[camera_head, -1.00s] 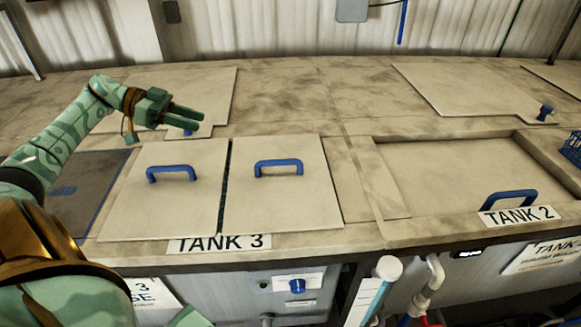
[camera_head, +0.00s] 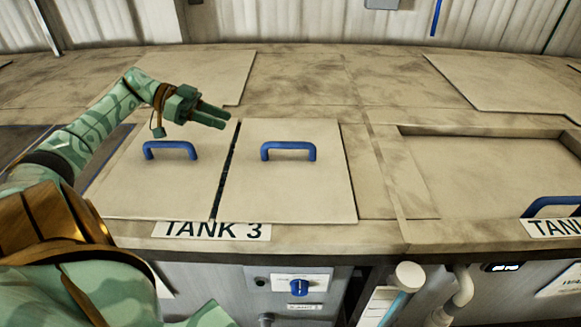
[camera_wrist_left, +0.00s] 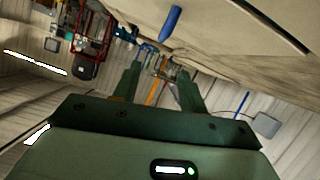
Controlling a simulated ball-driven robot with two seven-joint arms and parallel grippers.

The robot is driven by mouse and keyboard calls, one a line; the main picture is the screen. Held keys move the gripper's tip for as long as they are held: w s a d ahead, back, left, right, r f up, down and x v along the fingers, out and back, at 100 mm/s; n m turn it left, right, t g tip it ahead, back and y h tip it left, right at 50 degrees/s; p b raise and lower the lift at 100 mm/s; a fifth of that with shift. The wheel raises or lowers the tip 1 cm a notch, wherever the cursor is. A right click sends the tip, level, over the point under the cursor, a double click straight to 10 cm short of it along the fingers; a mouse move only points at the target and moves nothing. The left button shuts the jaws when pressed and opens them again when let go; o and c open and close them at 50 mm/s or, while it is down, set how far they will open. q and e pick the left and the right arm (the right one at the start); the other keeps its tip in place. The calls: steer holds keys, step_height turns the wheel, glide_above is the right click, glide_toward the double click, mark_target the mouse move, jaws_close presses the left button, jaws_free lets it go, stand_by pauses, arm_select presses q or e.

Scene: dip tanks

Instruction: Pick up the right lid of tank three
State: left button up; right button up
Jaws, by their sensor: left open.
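Tank three has two flat beige lids side by side above the TANK 3 label (camera_head: 212,230) in the head view. The right lid (camera_head: 285,187) lies flat, with a blue bar handle (camera_head: 288,147) near its middle. The left lid (camera_head: 160,185) lies beside it across a dark narrow gap, with its own blue handle (camera_head: 170,147). My left gripper (camera_head: 222,115) is open and empty, above the far edge of the lids and left of the right lid's handle. It points right. Its fingers also show in the left wrist view (camera_wrist_left: 160,85), with nothing between them. My right gripper is not seen.
Tank two's recessed lid (camera_head: 490,175) lies to the right. A flat panel (camera_head: 215,72) lies behind the gripper, and another panel (camera_head: 505,80) lies at the back right. A dark open-looking area (camera_head: 25,140) is at the left. The worktop behind the right lid is clear.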

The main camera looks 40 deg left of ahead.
arm_select(q)
glide_toward(281, 143)
steer(key=x, duration=0.4)
steer(key=shift+w+d, duration=0.15)
steer(key=shift+w, duration=0.05)
steer(key=x, duration=0.6)
steer(key=shift+a+f, duration=0.25)
jaws_close()
steer(key=shift+a+r, duration=0.1)
steer(key=shift+r, duration=0.05)
stand_by(0.6)
